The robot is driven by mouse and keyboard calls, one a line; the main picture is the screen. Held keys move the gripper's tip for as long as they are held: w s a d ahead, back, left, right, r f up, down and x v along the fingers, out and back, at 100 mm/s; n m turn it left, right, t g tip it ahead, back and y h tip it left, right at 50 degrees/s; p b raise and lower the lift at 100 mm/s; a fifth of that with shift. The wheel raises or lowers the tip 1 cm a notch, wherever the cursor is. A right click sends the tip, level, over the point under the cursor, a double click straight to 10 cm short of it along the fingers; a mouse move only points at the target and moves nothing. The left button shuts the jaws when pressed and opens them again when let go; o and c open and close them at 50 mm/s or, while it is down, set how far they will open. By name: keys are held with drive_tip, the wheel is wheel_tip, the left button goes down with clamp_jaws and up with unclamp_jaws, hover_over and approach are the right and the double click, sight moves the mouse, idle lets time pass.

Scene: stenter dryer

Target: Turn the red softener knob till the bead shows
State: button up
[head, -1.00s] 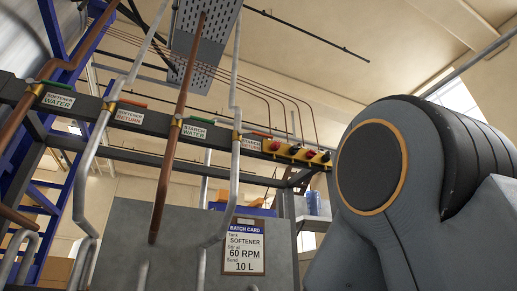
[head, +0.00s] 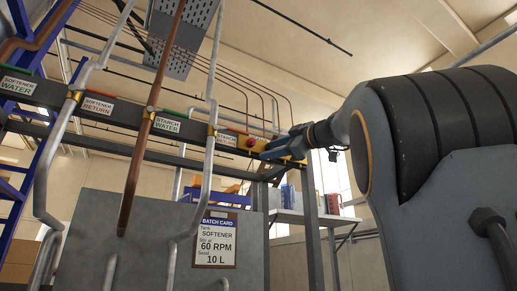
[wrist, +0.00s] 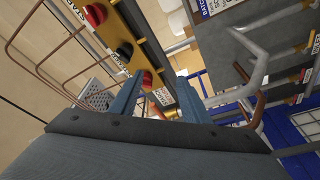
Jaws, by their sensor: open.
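A red knob (head: 251,142) sits on a yellow panel (head: 262,145) at the right end of the dark pipe rail. The wrist view shows a red knob (wrist: 147,80) close to my left fingertip, on the yellow panel (wrist: 160,60). I cannot read which knob is the softener one. My gripper (wrist: 159,84) is open, blue fingers apart, at the panel; contact cannot be told. In the head view my gripper (head: 283,149) covers part of the panel. No bead is visible.
A batch card (head: 216,238) reading softener, 60 RPM, 10 L hangs on a grey tank (head: 110,220). Labelled pipes cross the rail on the left. A shelf (head: 310,217) with a blue and a red container stands behind my arm.

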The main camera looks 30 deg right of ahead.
sight(254, 142)
drive_tip(key=shift+n+t+y, duration=0.3)
drive_tip(key=shift+n, duration=0.4)
drive_tip(key=w+a+r+p, duration=0.1)
drive_tip(key=w+r+p, duration=0.2)
drive_tip(key=w+a+r+p, duration=0.1)
drive_tip(key=w+r+p, duration=0.1)
drive_tip(key=shift+w+a, duration=0.15)
drive_tip(key=shift+a, duration=0.2)
drive_tip(key=shift+c, duration=0.4)
drive_tip(key=shift+f, duration=0.15)
drive_tip(key=c, duration=0.9)
